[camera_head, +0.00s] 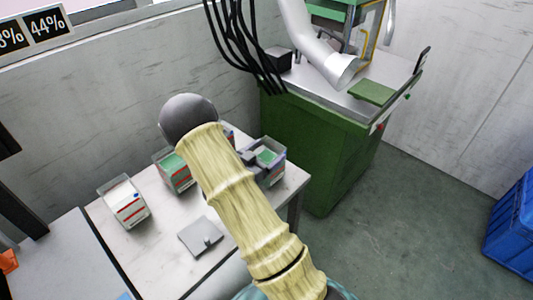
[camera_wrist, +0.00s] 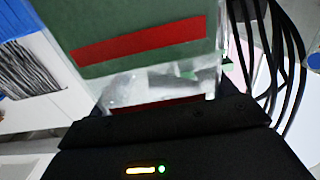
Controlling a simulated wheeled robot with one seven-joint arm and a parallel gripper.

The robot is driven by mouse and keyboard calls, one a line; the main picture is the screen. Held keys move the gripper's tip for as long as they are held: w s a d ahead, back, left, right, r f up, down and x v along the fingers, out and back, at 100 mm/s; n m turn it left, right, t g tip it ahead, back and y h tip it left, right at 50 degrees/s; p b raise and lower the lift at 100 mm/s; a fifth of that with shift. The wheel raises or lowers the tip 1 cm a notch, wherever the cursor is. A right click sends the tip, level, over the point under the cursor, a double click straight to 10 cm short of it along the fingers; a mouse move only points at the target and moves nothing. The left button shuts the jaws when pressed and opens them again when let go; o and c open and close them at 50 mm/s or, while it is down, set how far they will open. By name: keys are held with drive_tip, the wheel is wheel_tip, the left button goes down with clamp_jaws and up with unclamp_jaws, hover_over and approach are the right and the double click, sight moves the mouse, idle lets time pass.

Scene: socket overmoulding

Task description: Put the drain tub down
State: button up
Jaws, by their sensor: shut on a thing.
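The drain tub is a clear box with green inside and a red stripe. In the head view the tub (camera_head: 270,153) is at the right end of the light table (camera_head: 150,255), partly hidden by my arm. My gripper (camera_head: 252,158) is shut on it. In the wrist view the tub (camera_wrist: 135,55) fills the upper middle, tilted in the picture, just beyond my black gripper body (camera_wrist: 170,145). The fingertips are hidden there. I cannot tell whether the tub's base touches the table.
A similar green tub (camera_head: 174,172) and a tub with white contents (camera_head: 124,202) stand left on the table. A grey flat plate (camera_head: 201,237) lies at its front. A green machine cabinet (camera_head: 315,150) stands behind right, with black cables (camera_head: 240,45) hanging beside it.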

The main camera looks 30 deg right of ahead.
drive_tip(key=shift+f, duration=0.25)
drive_tip(key=o, duration=1.7)
drive_tip(key=shift+r, duration=0.1)
drive_tip(key=shift+r, duration=0.2)
drive_tip(key=v, duration=1.2)
